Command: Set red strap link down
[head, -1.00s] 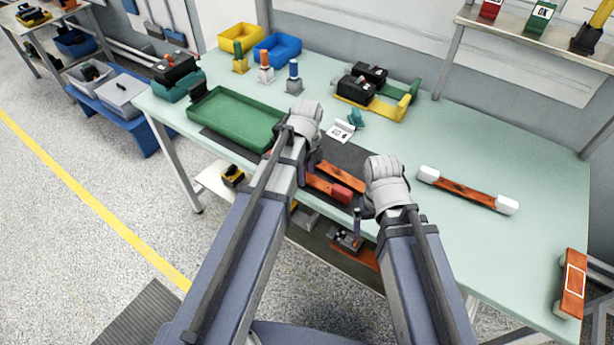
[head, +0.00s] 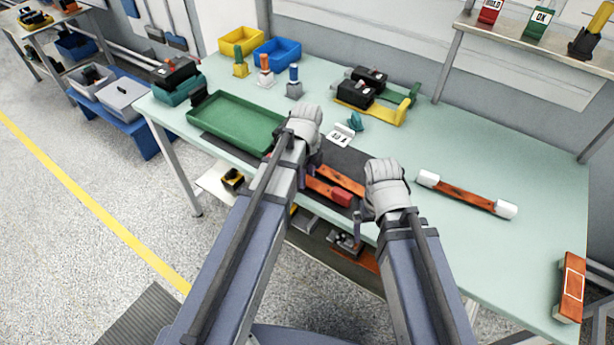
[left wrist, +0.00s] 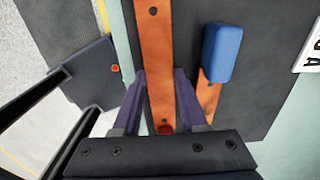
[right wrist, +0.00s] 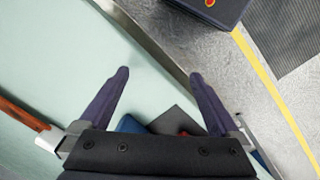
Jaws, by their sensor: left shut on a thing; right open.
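The red strap link (head: 342,197) is a copper bar with a red end, low over the dark mat at the table's front. My left gripper (head: 304,178) is shut on it. In the left wrist view the copper bar (left wrist: 160,50) runs between the two fingers, with a red part at the bottom. I cannot tell whether the bar touches the mat. Another copper strap (head: 342,178) lies beside it on the mat; its blue end (left wrist: 222,52) shows in the left wrist view. My right gripper (right wrist: 158,75) is open and empty near the table's front edge.
A green tray (head: 238,146) stands left of the mat. A white-ended strap (head: 466,194) lies to the right. A small sign (head: 340,137) stands behind the mat, and a yellow holder with black blocks (head: 372,112) further back. The right tabletop is mostly clear.

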